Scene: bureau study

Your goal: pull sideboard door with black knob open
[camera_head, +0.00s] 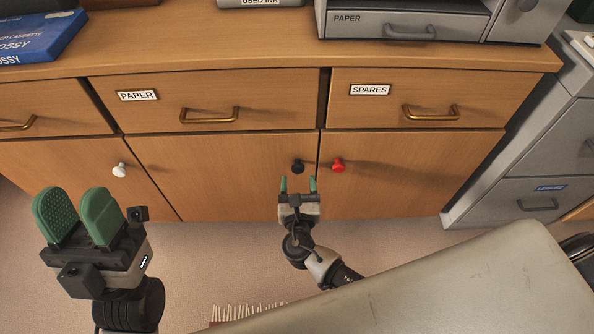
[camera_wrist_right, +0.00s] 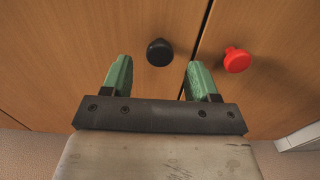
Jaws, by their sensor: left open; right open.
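The wooden sideboard's middle door (camera_head: 215,175) is closed. Its round black knob (camera_head: 298,166) sits near the door's upper right edge; it also shows in the right wrist view (camera_wrist_right: 159,52). My right gripper (camera_head: 298,183) is open and empty, just below the black knob in the head view. Contact does not show. My left gripper (camera_head: 77,215) is open and empty at the lower left, away from the sideboard doors.
A red knob (camera_head: 338,165) is close by on the right door, and a white knob (camera_head: 119,170) is on the left door. Drawers with brass handles (camera_head: 210,115) are above. A grey cabinet (camera_head: 540,180) stands at the right. Carpet lies in front.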

